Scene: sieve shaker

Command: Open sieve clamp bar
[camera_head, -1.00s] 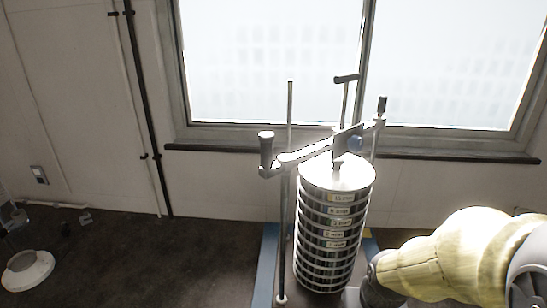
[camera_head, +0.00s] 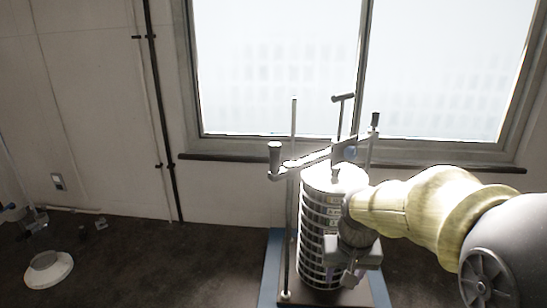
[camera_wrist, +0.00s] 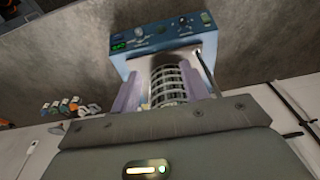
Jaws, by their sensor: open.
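The sieve clamp bar (camera_head: 308,159) lies across the top of the sieve stack (camera_head: 318,225) in the head view. My gripper (camera_head: 350,272) is low in front of the stack's right side, well below the bar, and hides part of the stack. In the wrist view my gripper's two fingers (camera_wrist: 162,92) appear spread, with the stack (camera_wrist: 168,78) seen between them. The bar cannot be made out in the wrist view.
A window with a dark sill (camera_head: 230,158) is behind. A white round-based object (camera_head: 48,268) stands at the left.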

